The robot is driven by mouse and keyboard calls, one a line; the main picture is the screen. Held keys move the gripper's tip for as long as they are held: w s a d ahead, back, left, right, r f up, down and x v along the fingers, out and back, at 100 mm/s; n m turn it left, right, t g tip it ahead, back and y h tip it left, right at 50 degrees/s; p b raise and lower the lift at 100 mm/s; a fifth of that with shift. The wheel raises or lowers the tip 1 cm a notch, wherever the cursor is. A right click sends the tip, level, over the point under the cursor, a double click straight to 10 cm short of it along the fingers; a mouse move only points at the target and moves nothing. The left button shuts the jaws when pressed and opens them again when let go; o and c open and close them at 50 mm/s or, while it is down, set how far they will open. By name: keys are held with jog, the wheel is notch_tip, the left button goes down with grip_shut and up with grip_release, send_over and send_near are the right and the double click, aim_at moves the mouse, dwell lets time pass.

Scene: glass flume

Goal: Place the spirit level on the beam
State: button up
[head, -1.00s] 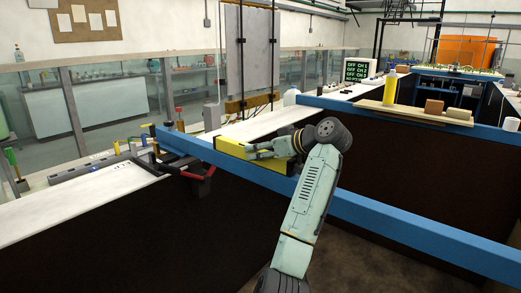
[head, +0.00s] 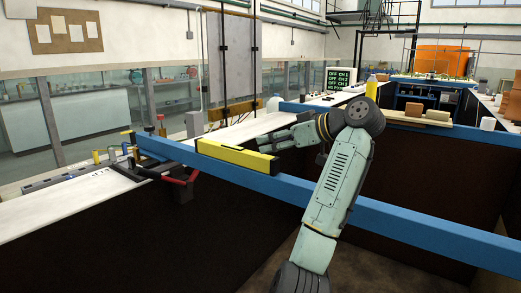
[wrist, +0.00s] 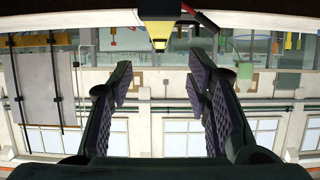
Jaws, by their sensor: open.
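The yellow spirit level (head: 236,157) lies lengthwise along the top of the blue beam (head: 375,212), left of the picture's middle. Its near right end is dark. My gripper (head: 268,142) is open and empty, just behind and above the level's right end, apart from it as far as I can tell. In the wrist view my gripper (wrist: 160,78) shows its two dark fingers spread wide with nothing between them. The level (wrist: 158,28) shows there end-on at the top, beyond the fingertips.
A red-handled clamp (head: 182,178) sits by the beam's left end. A white ledge (head: 225,137) runs behind the beam. A wooden board (head: 425,122) with brown blocks and a yellow bottle (head: 371,86) stand at the back right. Dark tank walls drop below the beam.

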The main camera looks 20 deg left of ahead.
jog(key=shift+s+d+r, duration=0.1)
jog(key=shift+d+r, duration=0.05)
jog(key=shift+d, duration=0.1)
